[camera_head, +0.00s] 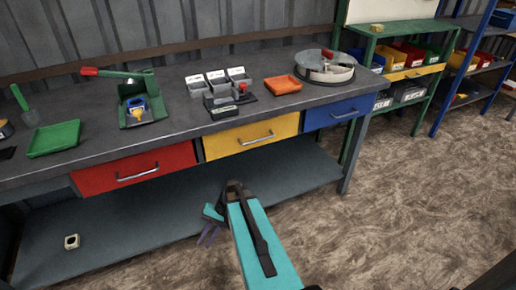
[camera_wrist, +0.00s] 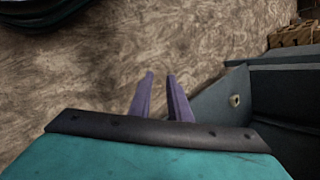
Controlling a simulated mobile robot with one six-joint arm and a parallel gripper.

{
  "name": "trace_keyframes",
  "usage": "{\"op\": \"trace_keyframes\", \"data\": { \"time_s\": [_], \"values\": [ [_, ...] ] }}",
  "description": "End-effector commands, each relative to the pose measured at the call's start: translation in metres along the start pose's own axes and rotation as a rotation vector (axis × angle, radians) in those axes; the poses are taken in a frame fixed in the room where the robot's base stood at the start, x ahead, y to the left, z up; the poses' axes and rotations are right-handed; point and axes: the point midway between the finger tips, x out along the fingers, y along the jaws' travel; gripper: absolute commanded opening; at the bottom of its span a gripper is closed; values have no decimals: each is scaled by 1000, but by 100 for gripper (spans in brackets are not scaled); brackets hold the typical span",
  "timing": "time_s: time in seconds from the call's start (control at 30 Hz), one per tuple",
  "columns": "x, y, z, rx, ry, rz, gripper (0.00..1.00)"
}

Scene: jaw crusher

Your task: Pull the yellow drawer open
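The yellow drawer (camera_head: 225,146) is in the middle of the bench front in the head view, between a red and a blue drawer. Its front looks flush with the bench, so it appears shut. A metal bar handle (camera_head: 257,138) crosses its face. My gripper (camera_head: 207,238) is below and in front of the drawer, apart from it, with purple fingers pointing down. In the wrist view the two fingers (camera_wrist: 160,76) stand apart with nothing between them, so the gripper is open. The drawer is not recognizable in the wrist view.
The red drawer (camera_head: 91,180) is to the left and the blue drawer (camera_head: 320,116) to the right. The bench's lower shelf (camera_head: 130,225) sits beneath. Trays and tools lie on the bench top (camera_head: 175,112). The floor (camera_head: 420,190) in front is clear.

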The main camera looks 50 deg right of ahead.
Motion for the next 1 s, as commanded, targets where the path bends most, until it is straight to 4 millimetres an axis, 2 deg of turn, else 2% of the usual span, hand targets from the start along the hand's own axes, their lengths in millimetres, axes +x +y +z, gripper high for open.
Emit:
{"op": "trace_keyframes", "data": {
  "time_s": [0.03,0.2,0.37,0.5,0.77,1.0],
  "values": [
    [-11,2,-17,21,22,-45,17],
    [-60,1,-51,77,79,-190,17],
    [-113,6,-78,116,137,-325,17],
    [-164,15,-96,139,191,-439,17],
    [-265,42,-114,153,298,-638,17],
    [-360,79,-108,135,404,-802,17]
  ]
}}
